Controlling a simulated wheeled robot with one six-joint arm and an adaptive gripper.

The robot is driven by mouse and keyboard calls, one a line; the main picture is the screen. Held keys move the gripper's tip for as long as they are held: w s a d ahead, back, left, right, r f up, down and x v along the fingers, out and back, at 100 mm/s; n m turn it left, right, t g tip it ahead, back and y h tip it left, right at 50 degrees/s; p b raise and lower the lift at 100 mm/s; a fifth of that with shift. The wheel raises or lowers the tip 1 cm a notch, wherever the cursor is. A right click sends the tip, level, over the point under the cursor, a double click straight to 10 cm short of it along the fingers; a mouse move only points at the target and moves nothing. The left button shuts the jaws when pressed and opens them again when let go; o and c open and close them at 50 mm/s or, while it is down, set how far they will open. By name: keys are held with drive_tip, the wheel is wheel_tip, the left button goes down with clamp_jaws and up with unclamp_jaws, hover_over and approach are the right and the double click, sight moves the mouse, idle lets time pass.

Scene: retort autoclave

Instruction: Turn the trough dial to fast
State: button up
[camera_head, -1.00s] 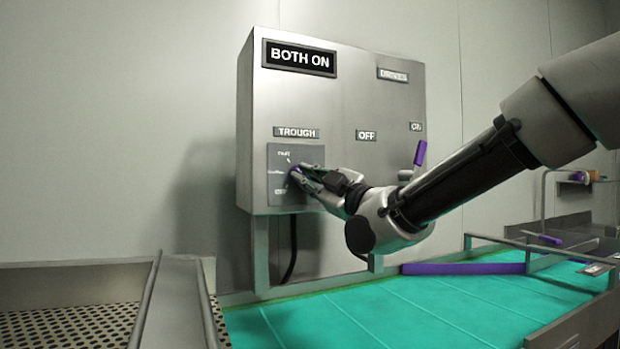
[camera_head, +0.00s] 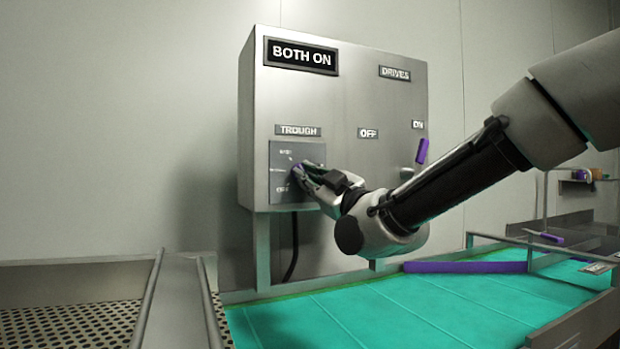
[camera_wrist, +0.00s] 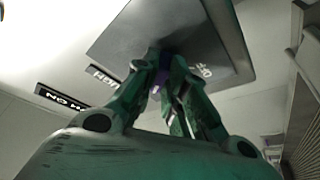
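The trough dial (camera_head: 295,171) is a small purple knob on a dark square plate (camera_head: 284,193) at the lower left of the grey control box (camera_head: 340,95). A "TROUGH" label (camera_head: 298,130) sits above it. My gripper (camera_head: 303,174) is at the dial with its fingers around the knob. In the wrist view the fingertips (camera_wrist: 161,66) close on the purple dial (camera_wrist: 160,76), which is mostly hidden between them. The plate's markings are blurred, and the dial's pointer is too hidden to read.
A "BOTH ON" display (camera_head: 300,57) is at the box's top left. A purple drives lever (camera_head: 421,152) stands at the right, near "ON" and close to my arm. A green belt (camera_head: 350,315) and a perforated trough (camera_head: 70,325) lie below.

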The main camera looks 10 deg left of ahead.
drive_tip(key=o, duration=0.4)
drive_tip(key=shift+a+r, duration=0.1)
drive_tip(key=shift+r, duration=0.15)
drive_tip(key=shift+c, duration=0.2)
drive_tip(key=shift+f, duration=0.1)
drive_tip(key=v, duration=1.2)
drive_tip(key=shift+f, duration=0.1)
